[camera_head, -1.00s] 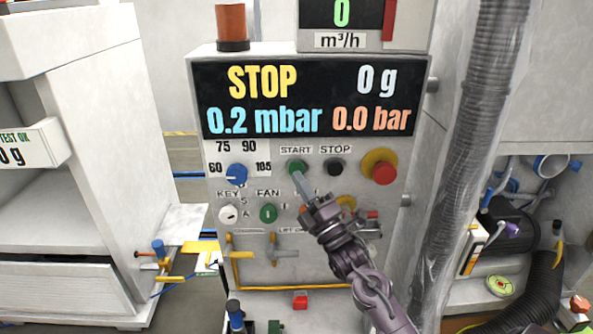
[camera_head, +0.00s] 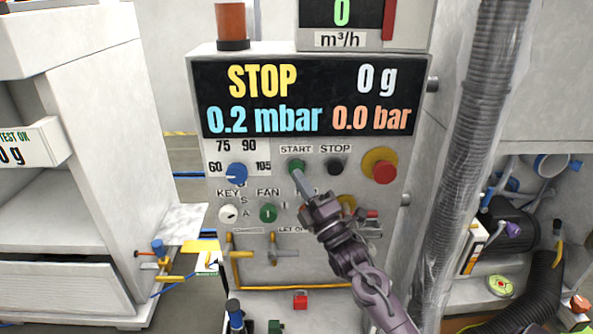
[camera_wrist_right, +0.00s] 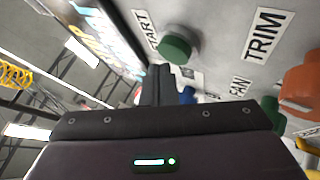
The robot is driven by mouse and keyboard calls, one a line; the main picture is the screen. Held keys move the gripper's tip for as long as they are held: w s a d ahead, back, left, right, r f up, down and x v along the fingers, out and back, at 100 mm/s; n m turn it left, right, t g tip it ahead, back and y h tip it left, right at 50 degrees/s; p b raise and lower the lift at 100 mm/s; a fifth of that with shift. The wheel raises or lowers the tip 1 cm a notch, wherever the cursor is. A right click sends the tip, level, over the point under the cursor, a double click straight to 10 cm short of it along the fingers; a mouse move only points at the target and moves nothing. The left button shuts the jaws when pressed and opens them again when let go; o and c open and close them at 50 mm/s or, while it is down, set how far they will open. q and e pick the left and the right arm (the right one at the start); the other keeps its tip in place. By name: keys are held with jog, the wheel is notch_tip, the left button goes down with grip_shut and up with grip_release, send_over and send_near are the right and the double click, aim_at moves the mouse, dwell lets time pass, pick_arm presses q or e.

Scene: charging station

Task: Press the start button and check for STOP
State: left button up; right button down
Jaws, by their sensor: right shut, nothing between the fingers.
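The green start button (camera_head: 297,166) sits under the START label on the grey panel (camera_head: 220,192). It also shows in the right wrist view (camera_wrist_right: 175,47). The display (camera_head: 310,98) above reads STOP, 0 g, 0.2 mbar and 0.0 bar. My right gripper (camera_head: 298,174) is shut and empty, its tips at the lower edge of the start button. In the right wrist view its fingers (camera_wrist_right: 156,82) end just beside the button. I cannot tell whether they touch it. The black stop button (camera_head: 335,167) is to the right. My left gripper is not in view.
A red knob on a yellow base (camera_head: 383,172) is at the panel's right. A blue dial (camera_head: 236,174), a white key switch (camera_head: 228,214) and a green fan switch (camera_head: 268,213) are close by. A ribbed hose (camera_head: 468,150) runs down the right side.

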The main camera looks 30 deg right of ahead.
jog(key=shift+w+d, duration=0.15)
jog(key=shift+w, duration=0.1)
jog(key=shift+w+d, duration=0.25)
jog(key=shift+w, duration=0.1)
dwell(0.7)
dwell(0.4)
jog(key=shift+s+a, duration=0.45)
jog(key=shift+s, duration=0.3)
jog(key=s+a, duration=0.1)
jog(key=s, duration=0.1)
jog(key=s+a+p, duration=0.1)
jog(key=s, duration=0.1)
jog(key=shift+s+a, duration=0.1)
jog(key=shift+a, duration=0.2)
dwell(0.6)
